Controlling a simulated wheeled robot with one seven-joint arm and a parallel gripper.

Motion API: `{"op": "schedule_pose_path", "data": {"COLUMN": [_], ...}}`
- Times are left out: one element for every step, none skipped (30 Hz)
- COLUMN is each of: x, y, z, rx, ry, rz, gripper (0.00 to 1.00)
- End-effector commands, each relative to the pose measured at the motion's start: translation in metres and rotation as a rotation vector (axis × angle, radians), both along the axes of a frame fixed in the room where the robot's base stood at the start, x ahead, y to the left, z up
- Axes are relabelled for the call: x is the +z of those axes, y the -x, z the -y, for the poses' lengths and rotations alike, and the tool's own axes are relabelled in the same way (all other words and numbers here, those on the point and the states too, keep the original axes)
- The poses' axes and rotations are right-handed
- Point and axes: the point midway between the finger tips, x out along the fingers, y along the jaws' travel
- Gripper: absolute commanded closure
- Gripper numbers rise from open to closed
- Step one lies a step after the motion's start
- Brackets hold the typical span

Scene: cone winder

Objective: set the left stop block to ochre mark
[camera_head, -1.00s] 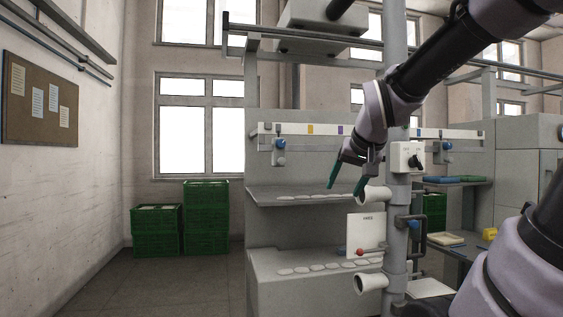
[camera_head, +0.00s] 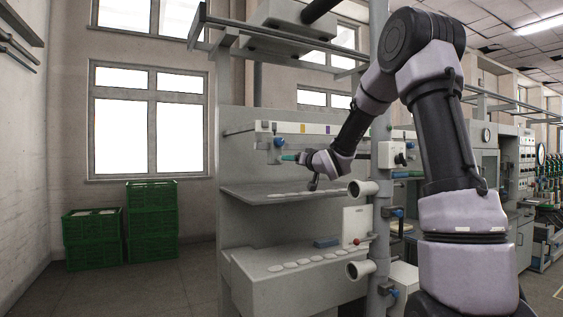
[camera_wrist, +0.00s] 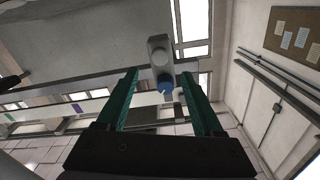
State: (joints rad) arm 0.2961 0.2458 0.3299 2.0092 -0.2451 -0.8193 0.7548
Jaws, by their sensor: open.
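The left stop block (camera_head: 266,146) is a small grey block with a blue knob (camera_head: 279,142), hanging at the left end of a white rail (camera_head: 316,128). The ochre mark (camera_head: 303,128) is on the rail a short way right of the block. My gripper (camera_head: 283,157) is just below and beside the block, with its green fingers pointing left. In the wrist view the fingers are open, and the grey block (camera_wrist: 158,50) and its blue knob (camera_wrist: 164,86) show in the gap between them. I cannot tell whether a finger touches the block.
A purple mark (camera_head: 327,129) is further right on the rail. A grey shelf (camera_head: 255,193) juts out below my gripper. A grey upright post (camera_head: 378,215) and a white switch box (camera_head: 396,154) stand to the right. Green crates (camera_head: 152,222) stand on the floor at left.

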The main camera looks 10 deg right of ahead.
Motion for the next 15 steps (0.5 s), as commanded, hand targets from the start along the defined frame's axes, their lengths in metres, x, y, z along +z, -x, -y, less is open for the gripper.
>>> {"op": "schedule_pose_path", "data": {"x": [-0.001,-0.001,-0.001,-0.001,-0.001,-0.001,-0.001,-0.001,-0.001,-0.001,-0.001,-0.001,-0.001,-0.001,-0.001], "y": [-0.006,-0.010,-0.016,-0.021,-0.027,-0.035,-0.040,-0.046,-0.053,-0.058,-0.064,-0.070,-0.074,-0.078,-0.083], "z": [-0.002,-0.003,-0.006,-0.008,-0.010,-0.012,-0.014,-0.016,-0.018,-0.020,-0.021,-0.024,-0.025,-0.026,-0.028], "rx": [0.000,0.000,0.000,0.001,0.000,0.001,0.001,0.000,0.001,0.001,0.000,0.000,0.000,0.000,0.000], "ry": [-0.001,-0.001,-0.002,-0.001,-0.002,0.000,-0.001,-0.001,-0.001,0.000,0.000,0.000,0.000,0.000,0.000], "rz": [-0.001,-0.001,-0.002,-0.002,-0.002,-0.002,-0.002,-0.001,-0.003,-0.002,-0.001,-0.003,-0.002,-0.002,-0.002], "gripper": [0.31,0.31,0.31,0.31,0.31,0.31,0.31,0.31,0.31,0.31,0.31,0.31,0.31,0.31,0.31]}}
